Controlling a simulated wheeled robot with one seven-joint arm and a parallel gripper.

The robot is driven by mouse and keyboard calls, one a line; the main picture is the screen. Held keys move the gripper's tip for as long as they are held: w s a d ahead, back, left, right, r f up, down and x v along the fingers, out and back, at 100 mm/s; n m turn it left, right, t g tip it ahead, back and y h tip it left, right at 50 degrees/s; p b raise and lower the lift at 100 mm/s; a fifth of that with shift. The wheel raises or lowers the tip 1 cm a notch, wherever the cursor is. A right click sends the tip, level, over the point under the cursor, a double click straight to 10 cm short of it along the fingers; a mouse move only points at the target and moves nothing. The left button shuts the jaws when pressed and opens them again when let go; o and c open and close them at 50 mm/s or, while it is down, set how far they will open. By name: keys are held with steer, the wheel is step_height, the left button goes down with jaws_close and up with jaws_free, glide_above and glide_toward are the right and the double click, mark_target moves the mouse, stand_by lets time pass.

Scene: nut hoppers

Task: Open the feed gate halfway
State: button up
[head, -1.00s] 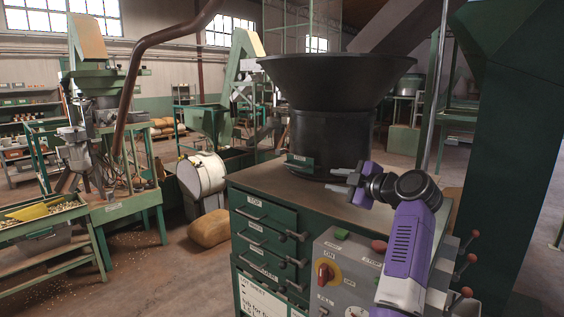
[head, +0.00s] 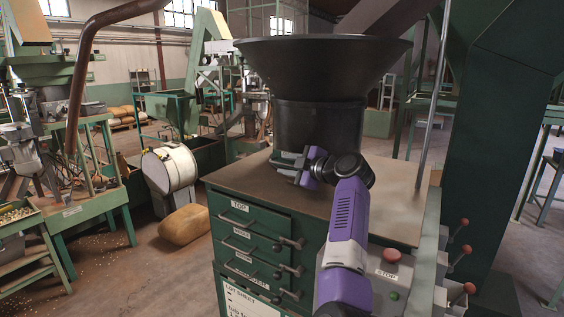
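A black hopper (head: 318,125) with a wide flared top stands on the brown top of a green cabinet. A small green plate (head: 283,155), which looks like the feed gate, sits low on the hopper's front left side. My gripper (head: 285,167) is right at this plate, its grey fingers pointing left. The fingers overlap the plate in the head view, so I cannot tell whether they touch or grip it. My purple wrist and arm hide part of the hopper's base and the cabinet top. How far the gate is open cannot be seen.
The green cabinet (head: 225,226) has labelled drawers with handles. A control box with a red STOP button (head: 391,256) is beside my arm. Red-knobbed levers (head: 463,249) stick out at the right.

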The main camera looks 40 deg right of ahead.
steer(key=shift+x, duration=1.15)
steer(key=shift+c, duration=0.2)
jaws_close()
steer(key=shift+f, duration=0.15)
stand_by(0.4)
